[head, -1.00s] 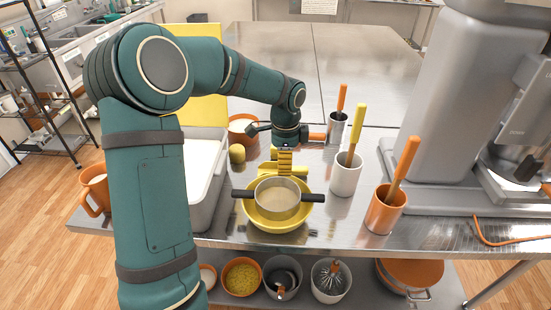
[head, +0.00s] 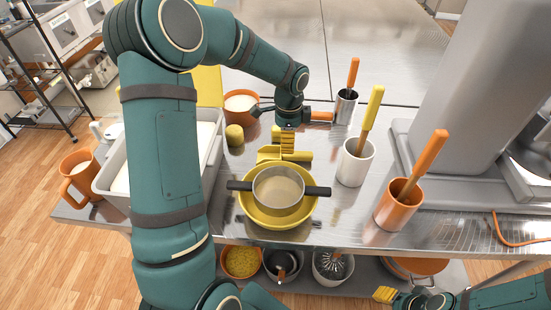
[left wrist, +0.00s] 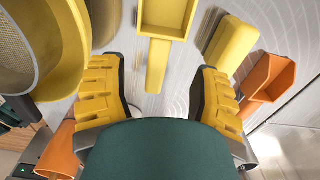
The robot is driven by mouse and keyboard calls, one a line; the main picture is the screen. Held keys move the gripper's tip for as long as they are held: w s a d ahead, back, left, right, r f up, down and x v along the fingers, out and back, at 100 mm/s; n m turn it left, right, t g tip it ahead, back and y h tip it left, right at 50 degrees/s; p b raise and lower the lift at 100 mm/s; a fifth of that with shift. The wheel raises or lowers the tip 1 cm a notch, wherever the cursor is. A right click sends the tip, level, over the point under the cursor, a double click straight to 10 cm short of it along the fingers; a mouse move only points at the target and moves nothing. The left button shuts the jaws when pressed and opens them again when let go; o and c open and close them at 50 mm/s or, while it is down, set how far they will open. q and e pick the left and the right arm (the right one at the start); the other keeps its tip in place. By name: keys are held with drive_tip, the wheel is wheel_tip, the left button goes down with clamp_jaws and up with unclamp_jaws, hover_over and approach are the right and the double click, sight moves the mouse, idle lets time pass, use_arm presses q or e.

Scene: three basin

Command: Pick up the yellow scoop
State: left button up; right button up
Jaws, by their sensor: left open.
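The yellow scoop (head: 268,153) lies on the steel table behind the yellow bowl (head: 250,213) in the head view, partly hidden by my gripper. In the left wrist view the yellow scoop (left wrist: 166,20) has its pan at the top and its handle pointing down toward the gap between my fingers. My left gripper (head: 288,142) is open, with its yellow fingers on either side of the handle line in the wrist view (left wrist: 158,88). No contact with the handle shows. My right gripper (head: 383,294) is at the bottom right, only partly visible, away from the scoop.
A sieve with black handles (head: 279,188) sits in the bowl, close to my left gripper. A yellow block (left wrist: 230,45) and an orange scoop (left wrist: 268,80) lie beside the yellow scoop. White (head: 355,165) and orange (head: 393,208) utensil cups stand at the right.

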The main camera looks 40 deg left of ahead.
sight(288, 155)
use_arm(q)
drive_tip(key=f, duration=0.3)
drive_tip(key=f+b, duration=0.1)
drive_tip(key=f, duration=0.3)
drive_tip(key=shift+w+d+f, duration=0.1)
drive_tip(key=shift+d, duration=0.1)
clamp_jaws()
